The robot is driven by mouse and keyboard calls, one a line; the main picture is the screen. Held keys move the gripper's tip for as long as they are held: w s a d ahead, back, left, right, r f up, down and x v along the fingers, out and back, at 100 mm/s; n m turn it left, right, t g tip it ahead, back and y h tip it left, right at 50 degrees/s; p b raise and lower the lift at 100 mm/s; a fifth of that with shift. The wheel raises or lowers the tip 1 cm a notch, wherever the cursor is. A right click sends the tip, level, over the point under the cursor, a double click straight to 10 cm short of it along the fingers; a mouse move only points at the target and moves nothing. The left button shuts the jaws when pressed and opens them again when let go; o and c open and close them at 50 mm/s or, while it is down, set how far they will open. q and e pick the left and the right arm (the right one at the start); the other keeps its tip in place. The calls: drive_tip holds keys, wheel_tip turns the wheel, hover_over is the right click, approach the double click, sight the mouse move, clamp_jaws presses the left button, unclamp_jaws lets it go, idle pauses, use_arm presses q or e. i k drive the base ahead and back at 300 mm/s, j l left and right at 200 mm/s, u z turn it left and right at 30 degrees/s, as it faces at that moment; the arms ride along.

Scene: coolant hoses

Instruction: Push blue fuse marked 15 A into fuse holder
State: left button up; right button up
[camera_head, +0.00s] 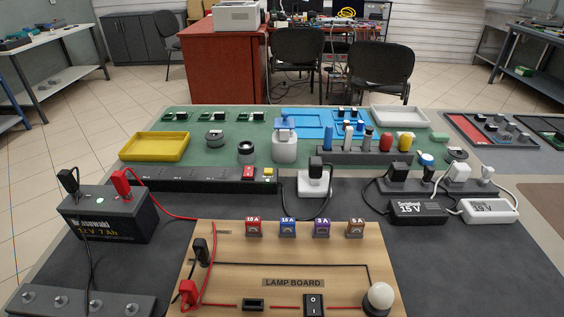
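The blue fuse marked 15 A (288,228) stands upright near the back edge of the wooden lamp board (330,262). It is in a row between a red fuse marked 10 A (254,228) and a purple fuse marked 3 A (321,228). A brown fuse marked 5 A (356,228) is at the row's right end. A small black part (253,304), which looks like the fuse holder, sits on the red line at the board's front. No fuse shows in it. Neither of my grippers is in view.
A black switch (313,304) and a white lamp bulb (379,298) are right of the holder. Red and black clips with leads (189,292) are at the board's left. A battery (112,215) stands further left. A power strip (205,184) lies behind the board.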

sight(287, 224)
drive_tip(key=i+l+u, duration=0.15)
drive_tip(key=l+u, duration=0.15)
drive_tip(key=u, duration=0.15)
drive_tip(key=l+u, duration=0.3)
drive_tip(key=u, duration=0.2)
drive_tip(key=l+u, duration=0.75)
drive_tip(key=u, duration=0.2)
drive_tip(key=l+u, duration=0.45)
drive_tip(key=k+l+u, duration=0.15)
drive_tip(key=u, duration=0.35)
